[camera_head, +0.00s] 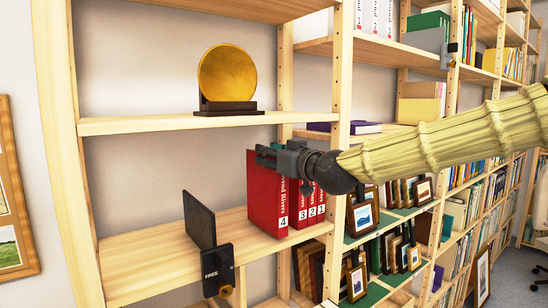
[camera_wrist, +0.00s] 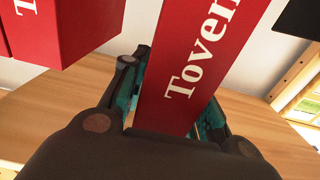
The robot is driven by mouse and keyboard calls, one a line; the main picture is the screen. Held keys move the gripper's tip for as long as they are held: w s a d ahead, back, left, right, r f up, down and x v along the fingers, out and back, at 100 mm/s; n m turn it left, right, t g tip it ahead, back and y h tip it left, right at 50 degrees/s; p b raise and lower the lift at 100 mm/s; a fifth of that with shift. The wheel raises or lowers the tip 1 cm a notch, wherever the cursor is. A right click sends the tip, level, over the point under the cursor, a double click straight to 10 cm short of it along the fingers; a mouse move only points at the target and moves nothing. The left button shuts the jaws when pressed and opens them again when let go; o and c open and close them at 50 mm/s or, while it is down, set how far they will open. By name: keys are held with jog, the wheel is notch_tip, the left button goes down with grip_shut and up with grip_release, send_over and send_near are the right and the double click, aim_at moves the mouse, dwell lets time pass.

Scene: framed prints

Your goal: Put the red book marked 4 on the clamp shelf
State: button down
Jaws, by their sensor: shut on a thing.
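The red book marked 4 (camera_head: 267,197) is upright at the middle of the wooden shelf (camera_head: 160,262), left of red books 3 (camera_head: 304,207), 2 and 1. My gripper (camera_head: 270,155) is shut on its upper part. The wrist view shows the held book (camera_wrist: 195,65) between the fingers (camera_wrist: 172,108), with a gap to another red book (camera_wrist: 80,30). I cannot tell whether its base touches the shelf. A black upright plate (camera_head: 199,220) stands on the shelf at left, with a black clamp marked FREE (camera_head: 217,264) at the front edge.
Bare shelf lies between the black plate and book 4. A gold disc (camera_head: 227,73) on a dark stand sits on the shelf above. A wooden post (camera_head: 340,150) stands right of the red books. Framed prints (camera_head: 363,217) stand beyond it.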

jog(key=shift+x, duration=1.25)
jog(key=shift+f+b, duration=0.35)
jog(key=shift+b, duration=0.05)
jog(key=shift+f, duration=0.1)
jog(key=c, duration=1)
grip_release()
jog(key=shift+f, duration=0.15)
